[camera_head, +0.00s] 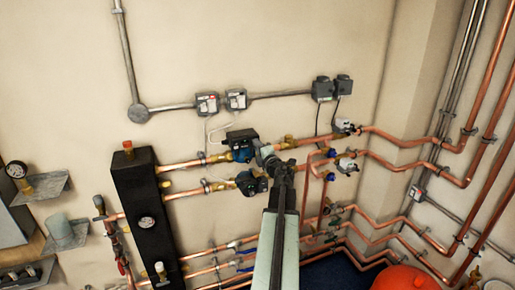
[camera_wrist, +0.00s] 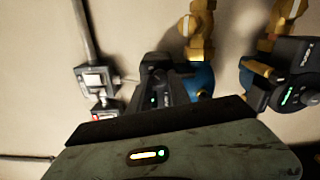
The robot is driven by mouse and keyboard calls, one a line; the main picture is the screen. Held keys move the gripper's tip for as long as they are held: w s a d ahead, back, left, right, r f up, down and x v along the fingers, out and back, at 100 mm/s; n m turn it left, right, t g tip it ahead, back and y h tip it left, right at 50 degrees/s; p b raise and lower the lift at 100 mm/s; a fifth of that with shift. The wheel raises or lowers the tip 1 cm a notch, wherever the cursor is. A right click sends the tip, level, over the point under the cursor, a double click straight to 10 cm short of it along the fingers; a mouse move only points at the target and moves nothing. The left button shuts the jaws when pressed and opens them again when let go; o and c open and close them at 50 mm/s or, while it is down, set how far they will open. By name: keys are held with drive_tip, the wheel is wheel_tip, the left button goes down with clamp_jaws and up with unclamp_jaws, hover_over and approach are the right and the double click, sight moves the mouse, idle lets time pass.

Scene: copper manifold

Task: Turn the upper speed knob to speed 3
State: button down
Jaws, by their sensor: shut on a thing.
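The upper pump (camera_head: 240,143) has a dark control head and a blue body, and sits on the upper copper pipe. In the wrist view its blue body (camera_wrist: 201,80) shows behind my gripper, beside small green lights. My gripper (camera_head: 264,153) is at the right side of this pump's head. In the wrist view, my gripper (camera_wrist: 170,92) is dark against the dark pump head, and its fingertips are hard to make out. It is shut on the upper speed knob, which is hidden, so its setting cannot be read. The lower pump (camera_head: 250,184) also shows in the wrist view (camera_wrist: 290,82).
Copper pipes (camera_head: 385,135) run close to the right of my arm. A black manifold block (camera_head: 142,200) stands at the left. Electrical boxes (camera_head: 207,103) and grey conduit are on the wall above. A red tank (camera_head: 402,278) is at the bottom right.

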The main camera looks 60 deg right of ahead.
drive_tip(key=c, duration=1.2)
unclamp_jaws()
drive_tip(key=v, duration=0.7)
drive_tip(key=shift+s+a, duration=0.25)
drive_tip(key=shift+a, duration=0.05)
drive_tip(key=shift+f, duration=0.1)
